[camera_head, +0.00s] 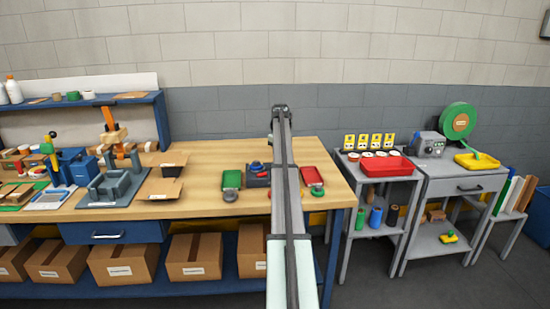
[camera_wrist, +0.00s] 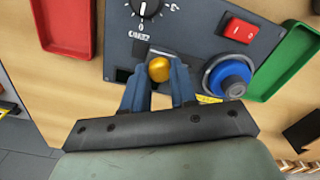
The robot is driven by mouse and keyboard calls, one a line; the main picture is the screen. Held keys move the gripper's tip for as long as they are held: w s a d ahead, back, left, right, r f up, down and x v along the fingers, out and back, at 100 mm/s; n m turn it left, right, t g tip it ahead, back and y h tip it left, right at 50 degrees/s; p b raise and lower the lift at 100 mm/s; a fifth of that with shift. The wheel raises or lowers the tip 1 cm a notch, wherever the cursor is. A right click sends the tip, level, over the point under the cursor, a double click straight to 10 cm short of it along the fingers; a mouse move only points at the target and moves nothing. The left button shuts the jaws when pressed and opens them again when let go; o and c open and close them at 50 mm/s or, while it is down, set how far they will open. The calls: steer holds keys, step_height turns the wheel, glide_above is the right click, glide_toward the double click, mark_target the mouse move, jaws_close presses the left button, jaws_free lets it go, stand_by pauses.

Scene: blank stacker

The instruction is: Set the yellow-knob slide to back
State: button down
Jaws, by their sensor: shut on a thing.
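In the wrist view, the yellow knob (camera_wrist: 159,69) is a rounded ball at the near edge of a dark grey control box (camera_wrist: 190,38). My gripper (camera_wrist: 158,80) has its two blue-grey fingers either side of the knob, shut on it. The slot under the knob is mostly hidden by the knob and fingers, so the slide's exact position is hard to tell. The box also carries a black dial (camera_wrist: 148,8), a red rocker switch (camera_wrist: 240,28) and a blue round button (camera_wrist: 228,78). In the head view, the control box (camera_head: 257,181) is partly covered by my arm; my fingers cannot be made out there.
A red tray (camera_wrist: 64,25) and a green tray (camera_wrist: 290,55) flank the box closely in the wrist view. They stand on the wooden bench (camera_head: 210,154). A grey fixture (camera_head: 112,185) stands further left.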

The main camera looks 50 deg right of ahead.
steer(key=shift+s+d, duration=0.2)
steer(key=c, duration=0.9)
jaws_free()
step_height(320, 180, up, 14)
steer(key=shift+f, duration=0.1)
